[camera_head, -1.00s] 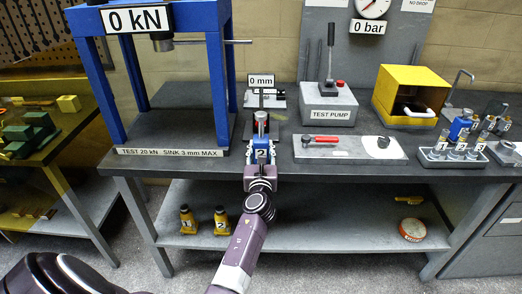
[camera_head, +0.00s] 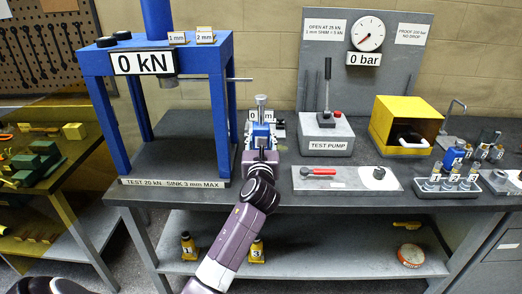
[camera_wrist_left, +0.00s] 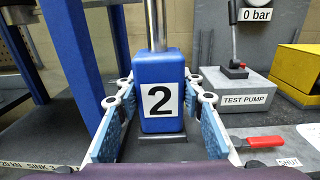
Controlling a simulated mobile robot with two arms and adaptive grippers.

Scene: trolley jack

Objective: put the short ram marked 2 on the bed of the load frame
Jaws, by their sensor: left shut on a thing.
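The blue ram marked 2 (camera_wrist_left: 160,90), with a bright rod on top, stands upright between the pads of my left gripper (camera_wrist_left: 160,118). In the head view, my left gripper (camera_head: 261,142) is shut on the ram (camera_head: 261,116), above the bench and right of the load frame. The load frame (camera_head: 218,100) is a blue portal with a 0 kN sign. Its dark bed (camera_head: 175,160) is bare, behind a label reading TEST 20 kN SINK 3 mm MAX. The ram is outside the frame, right of its front right post. My right gripper is not in view.
The test pump (camera_head: 330,135), a plate with a red-handled lever (camera_head: 320,172), a yellow box (camera_head: 412,120) and a rack of small rams (camera_head: 447,188) stand to the right. Yellow jacks (camera_head: 188,246) stand on the lower shelf.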

